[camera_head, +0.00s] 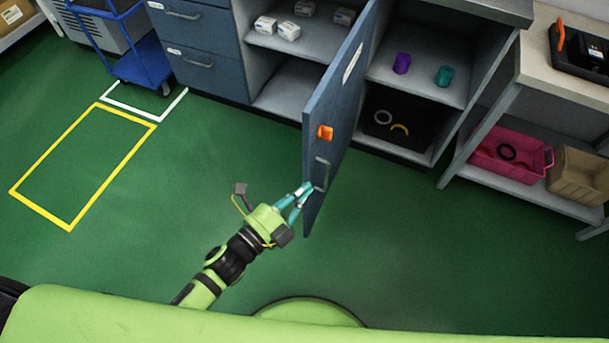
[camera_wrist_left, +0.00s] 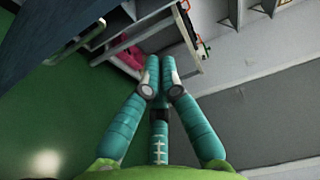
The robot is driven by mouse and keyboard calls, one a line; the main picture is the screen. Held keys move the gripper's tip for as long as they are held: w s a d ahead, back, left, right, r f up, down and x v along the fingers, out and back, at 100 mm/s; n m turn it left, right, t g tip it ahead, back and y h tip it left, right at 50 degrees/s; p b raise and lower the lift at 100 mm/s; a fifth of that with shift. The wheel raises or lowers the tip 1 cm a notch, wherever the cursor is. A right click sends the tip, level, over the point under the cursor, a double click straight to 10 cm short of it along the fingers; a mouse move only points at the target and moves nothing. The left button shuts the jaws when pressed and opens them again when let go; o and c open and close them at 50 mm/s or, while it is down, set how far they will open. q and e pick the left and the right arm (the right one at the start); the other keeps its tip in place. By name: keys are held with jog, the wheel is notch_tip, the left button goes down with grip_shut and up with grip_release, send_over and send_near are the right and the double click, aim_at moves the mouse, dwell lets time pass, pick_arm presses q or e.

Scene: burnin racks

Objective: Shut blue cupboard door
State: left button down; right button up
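The blue cupboard door (camera_head: 338,105) stands open, swung out from the cupboard into the room. It carries a grey bar handle (camera_head: 321,175) near its free edge and an orange piece (camera_head: 325,132) above that. My left gripper (camera_head: 308,187) is beside the handle in the head view; its teal fingertips meet. In the left wrist view the fingertips (camera_wrist_left: 160,64) are together with nothing visible between them. The door (camera_wrist_left: 45,28) and its handle (camera_wrist_left: 82,42) show there at upper left, apart from the fingers. Whether the gripper touches the door is unclear. My right gripper is out of view.
The open cupboard (camera_head: 418,82) holds a purple cup (camera_head: 401,63), a teal cup (camera_head: 444,76) and rings. A bench with a pink bin (camera_head: 510,157) stands at right. A blue trolley (camera_head: 142,66) is at left. Green floor around the door is clear.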

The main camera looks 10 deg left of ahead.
aim_at(314, 158)
pick_arm(q)
jog(key=x, duration=1)
jog(key=a, duration=0.2)
jog(key=w+a+p, duration=0.1)
jog(key=a, duration=0.1)
jog(key=shift+w+f, duration=0.1)
jog(key=shift+w, duration=0.05)
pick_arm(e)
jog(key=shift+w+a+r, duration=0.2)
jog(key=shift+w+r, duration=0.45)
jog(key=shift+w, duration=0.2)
pick_arm(q)
jog(key=shift+a, duration=0.1)
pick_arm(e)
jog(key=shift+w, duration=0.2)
